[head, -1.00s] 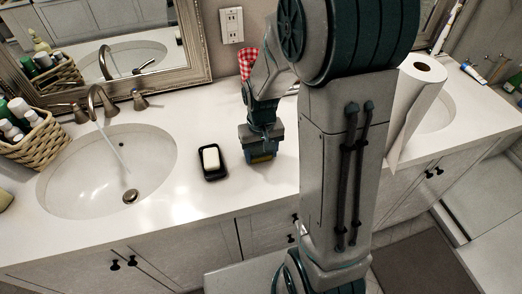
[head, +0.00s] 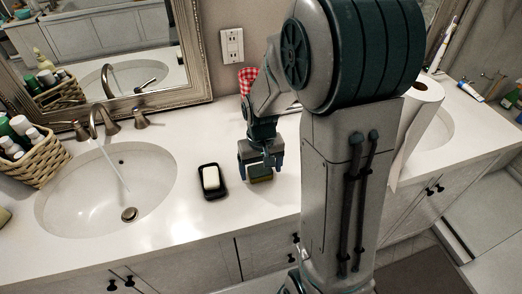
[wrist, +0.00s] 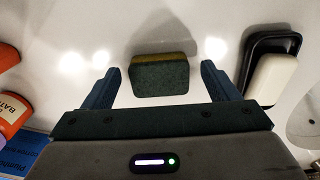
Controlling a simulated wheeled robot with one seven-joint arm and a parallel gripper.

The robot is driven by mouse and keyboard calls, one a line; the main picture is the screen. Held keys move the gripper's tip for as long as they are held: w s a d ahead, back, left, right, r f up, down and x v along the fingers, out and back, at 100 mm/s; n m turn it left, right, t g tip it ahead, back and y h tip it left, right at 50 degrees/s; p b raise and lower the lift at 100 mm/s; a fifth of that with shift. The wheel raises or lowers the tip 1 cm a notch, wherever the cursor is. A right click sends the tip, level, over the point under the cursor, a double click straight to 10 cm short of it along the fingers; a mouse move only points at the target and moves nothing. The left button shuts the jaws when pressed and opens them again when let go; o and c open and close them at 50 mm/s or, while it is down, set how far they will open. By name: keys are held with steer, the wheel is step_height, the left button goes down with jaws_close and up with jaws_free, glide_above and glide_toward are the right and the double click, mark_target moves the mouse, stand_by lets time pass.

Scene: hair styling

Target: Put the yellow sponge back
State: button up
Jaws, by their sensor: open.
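The yellow sponge (wrist: 160,76) has a dark green scouring side and a thin yellow side. In the wrist view it lies on the white counter between the tips of my gripper (wrist: 160,85), with a gap on each side. My gripper is open and empty. In the head view my gripper (head: 261,172) points down at the counter, and the sponge (head: 260,178) shows just below it, partly hidden by it. A black soap dish (head: 212,194) with a white soap bar (head: 211,178) stands just left of my gripper.
The left sink (head: 110,190) has its tap (head: 103,122) running. A wicker basket (head: 38,160) with bottles stands at far left. A paper towel roll (head: 418,110) stands on the right. An orange bottle (wrist: 12,110) lies left in the wrist view. The counter front is clear.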

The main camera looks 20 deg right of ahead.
mark_target(261, 173)
step_height(261, 173, up, 10)
steer(key=s+r+t, duration=0.3)
steer(key=s, duration=1)
steer(key=shift+r, duration=0.3)
